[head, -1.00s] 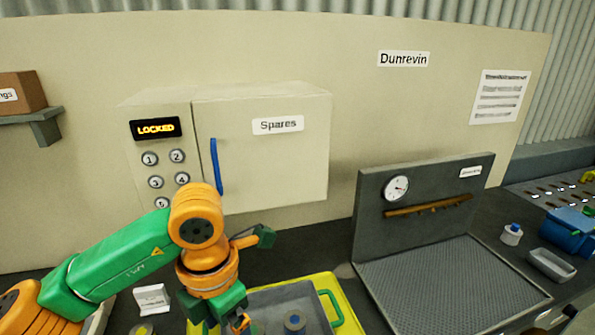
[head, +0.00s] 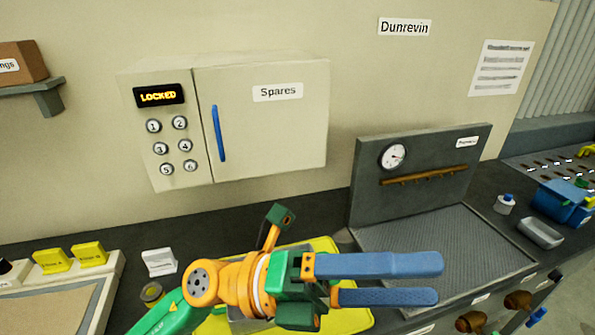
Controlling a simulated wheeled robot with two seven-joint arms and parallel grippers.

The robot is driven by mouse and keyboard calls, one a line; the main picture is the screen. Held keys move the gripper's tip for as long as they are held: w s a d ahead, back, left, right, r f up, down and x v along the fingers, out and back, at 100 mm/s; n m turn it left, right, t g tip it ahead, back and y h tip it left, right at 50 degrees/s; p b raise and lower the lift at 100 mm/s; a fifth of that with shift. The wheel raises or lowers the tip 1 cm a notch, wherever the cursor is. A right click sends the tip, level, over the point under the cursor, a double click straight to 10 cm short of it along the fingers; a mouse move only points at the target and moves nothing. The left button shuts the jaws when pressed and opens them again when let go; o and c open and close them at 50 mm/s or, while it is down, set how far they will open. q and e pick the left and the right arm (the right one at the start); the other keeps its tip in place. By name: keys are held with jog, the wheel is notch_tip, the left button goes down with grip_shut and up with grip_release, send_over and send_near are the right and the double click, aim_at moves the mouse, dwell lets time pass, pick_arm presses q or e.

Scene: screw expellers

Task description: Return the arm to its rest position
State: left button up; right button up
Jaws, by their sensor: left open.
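My left arm, green and orange, comes in from the bottom left. Its gripper (head: 440,279) has two blue fingers pointing right, with a gap between them and nothing held. It hangs over the yellow tray (head: 345,322) and the front of the counter, and hides most of the tray. My right gripper does not show.
A wall cabinet labelled Spares (head: 270,135) is shut, with a keypad panel reading LOCKED (head: 158,95). A grey bench with a gauge (head: 430,228) stands to the right. A white card (head: 159,262) and a small round tin (head: 152,294) lie left of the tray.

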pick_arm(q)
jog(key=w+a+n+t+y, duration=0.2)
jog(key=w+a+n+t, duration=0.4)
jog(key=n+t, duration=0.6)
jog(key=w+a+n+t+y, duration=0.35)
jog(key=w+n+t, duration=0.45)
jog(key=n+t, duration=0.4)
jog(key=w+a+f+n+g+y, duration=0.1)
jog(key=a+f+n+g+y, duration=0.1)
jog(key=a+f+n+y, duration=0.65)
jog(key=w+a+f+n+g+y, duration=0.15)
jog(key=a+f+n+y, duration=0.4)
jog(key=f, duration=0.65)
jog(key=s+a+f+n+g+y, duration=0.1)
jog(key=s+a+f+n+g, duration=0.15)
jog(key=s+f+g, duration=1.45)
jog(key=s+f+t+b, duration=0.2)
jog(key=s+f+b, duration=0.1)
jog(key=f, duration=1)
jog(key=s+f+t+b, duration=0.1)
jog(key=s+f+b, duration=0.3)
jog(key=f, duration=0.9)
jog(key=s+a+f+b, duration=0.2)
jog(key=s+f+b, duration=0.1)
jog(key=s+f, duration=0.7)
jog(key=shift+s+a+f+m+g, duration=0.35)
jog(key=shift+s+f+m, duration=0.1)
jog(key=shift+f, duration=0.45)
